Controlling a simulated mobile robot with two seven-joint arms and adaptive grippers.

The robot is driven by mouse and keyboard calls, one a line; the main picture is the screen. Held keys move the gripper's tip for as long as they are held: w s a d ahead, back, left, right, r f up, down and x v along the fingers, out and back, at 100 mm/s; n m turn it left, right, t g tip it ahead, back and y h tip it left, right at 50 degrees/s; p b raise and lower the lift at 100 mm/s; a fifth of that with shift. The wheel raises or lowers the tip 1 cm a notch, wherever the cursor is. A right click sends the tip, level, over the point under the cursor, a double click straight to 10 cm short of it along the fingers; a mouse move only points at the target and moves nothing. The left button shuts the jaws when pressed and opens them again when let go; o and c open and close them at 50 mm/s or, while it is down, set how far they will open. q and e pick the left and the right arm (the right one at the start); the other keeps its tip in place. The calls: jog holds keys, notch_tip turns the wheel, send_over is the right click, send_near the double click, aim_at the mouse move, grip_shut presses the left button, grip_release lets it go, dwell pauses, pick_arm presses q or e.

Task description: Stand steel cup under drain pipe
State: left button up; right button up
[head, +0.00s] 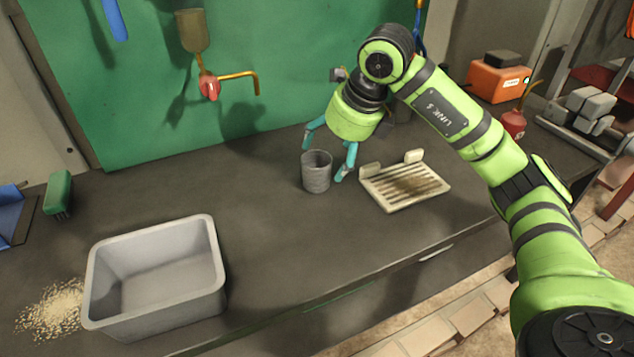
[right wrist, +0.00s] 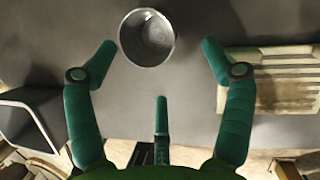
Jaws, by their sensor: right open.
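The steel cup (head: 316,172) stands upright and open-topped on the dark bench. The brass drain pipe (head: 238,76), with a red valve (head: 209,88), juts from the green panel behind and left of the cup, its end bent downward. My right gripper (head: 327,155) is open just behind and above the cup. In the right wrist view the cup (right wrist: 147,38) shows from above between the spread fingertips (right wrist: 158,50), with visible gaps on both sides. The cup's inside looks empty. My left gripper is not in view.
A slatted cream tray (head: 405,187) lies right of the cup. A grey bin (head: 205,285) stands at front left beside spilled grains (head: 52,308). A green brush (head: 58,192) lies at far left. The bench below the pipe is clear.

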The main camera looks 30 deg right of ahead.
aim_at(318, 171)
jog(key=x, duration=0.2)
jog(key=p+x, duration=0.1)
jog(key=x, duration=0.1)
jog(key=a+x, duration=0.1)
jog(key=x, duration=0.1)
jog(key=shift+w, duration=0.1)
jog(key=shift+w+f, duration=0.1)
jog(key=shift+f, duration=0.2)
jog(key=shift+w+d+f, duration=0.15)
jog(key=shift+w+d, duration=0.05)
jog(key=shift+a, duration=0.1)
jog(key=c, duration=1.1)
jog(key=shift+r, duration=2.3)
jog(key=s+d+r+b, duration=0.2)
jog(key=s+d+r, duration=0.4)
jog(key=s+d, duration=0.2)
jog(key=shift+s+r, duration=0.3)
jog(key=shift+r, duration=0.1)
